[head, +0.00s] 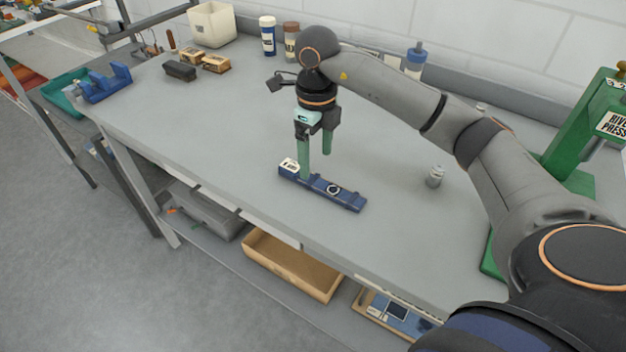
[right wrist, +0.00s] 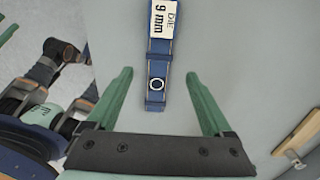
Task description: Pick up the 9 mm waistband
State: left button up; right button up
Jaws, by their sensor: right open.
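The 9 mm waistband is a dark blue bar-like strip (head: 345,197) lying flat on the grey bench, with a white label at its left end and a round white-ringed mark near its middle. In the right wrist view the strip (right wrist: 158,69) runs away from me, and its label reads "Die 9 mm". My right gripper (head: 316,166) points down over the labelled half, its green fingers open. In the right wrist view my right gripper (right wrist: 159,73) has its fingers apart on either side of the strip's near end. Nothing is held. My left gripper is not identifiable.
A small metal cylinder (head: 435,176) stands to the right of the strip. A green press (head: 585,135) stands at the right. Bottles (head: 268,36) and a cream bin (head: 212,24) line the back. Brushes and a blue fixture (head: 106,83) are at left. The bench around the strip is clear.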

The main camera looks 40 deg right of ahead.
aim_at(313, 180)
jog(key=f, duration=0.5)
jog(key=shift+w+a+f+p, duration=0.2)
jog(key=shift+f+p, duration=0.1)
jog(key=shift+p, duration=0.05)
jog(key=shift+c, duration=0.2)
grip_shut()
